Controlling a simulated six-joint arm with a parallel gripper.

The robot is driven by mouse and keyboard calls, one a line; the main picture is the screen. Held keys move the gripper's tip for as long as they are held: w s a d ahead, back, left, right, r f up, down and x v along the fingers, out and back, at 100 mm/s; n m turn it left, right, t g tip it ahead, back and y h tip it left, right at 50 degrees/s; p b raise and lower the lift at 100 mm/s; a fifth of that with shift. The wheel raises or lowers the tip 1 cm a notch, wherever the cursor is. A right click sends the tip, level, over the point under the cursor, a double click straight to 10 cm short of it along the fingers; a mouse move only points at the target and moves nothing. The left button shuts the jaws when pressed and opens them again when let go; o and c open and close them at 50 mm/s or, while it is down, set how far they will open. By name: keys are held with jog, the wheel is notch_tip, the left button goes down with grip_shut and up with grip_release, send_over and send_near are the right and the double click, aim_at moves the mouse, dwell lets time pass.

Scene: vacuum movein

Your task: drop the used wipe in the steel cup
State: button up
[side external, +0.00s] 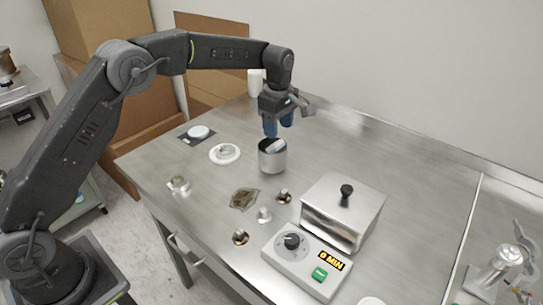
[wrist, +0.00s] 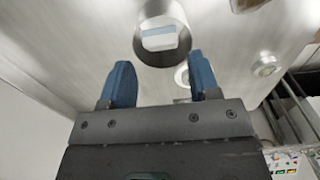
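The steel cup (side external: 272,163) stands on the steel bench, upright, below my gripper (side external: 278,126). A pale folded piece with a blue-grey band, which looks like the wipe (side external: 274,146), lies inside the cup, its end showing at the mouth. In the wrist view the wipe (wrist: 160,38) sits within the round mouth of the cup (wrist: 148,57). My gripper (wrist: 160,68) is open, its two blue fingers wide apart with nothing between them. The lower part of the wipe is hidden by the cup wall in the side view.
A brown crumpled piece (side external: 243,199) lies in front of the cup. A white dish (side external: 224,154) is to the left. A steel box with a black knob (side external: 346,194) and a control box (side external: 305,262) stand to the right. Several small metal fittings are scattered between.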

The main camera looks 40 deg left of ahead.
jog(key=shift+o, duration=1.4)
jog(key=shift+r, duration=0.1)
notch_tip(320, 180, up, 14)
jog(key=s+r+m+t, duration=0.1)
jog(key=s+r+m, duration=0.15)
jog(key=s, duration=0.35)
jog(key=s+a+r+m+t, duration=0.1)
jog(key=s+r+m, duration=0.1)
jog(key=s+m, duration=0.3)
jog(key=s+r+m+t, duration=0.1)
jog(key=s+r+m, duration=0.15)
jog(key=s, duration=0.45)
jog(key=s+f+m+t, duration=0.1)
jog(key=s+f+m, duration=0.3)
jog(key=s, duration=0.5)
jog(key=s+a+f+m+t, duration=0.1)
jog(key=s+f+m, duration=0.3)
jog(key=s, duration=0.5)
notch_tip(320, 180, down, 2)
jog(key=shift+f+t, duration=0.1)
jog(key=shift+t, duration=0.2)
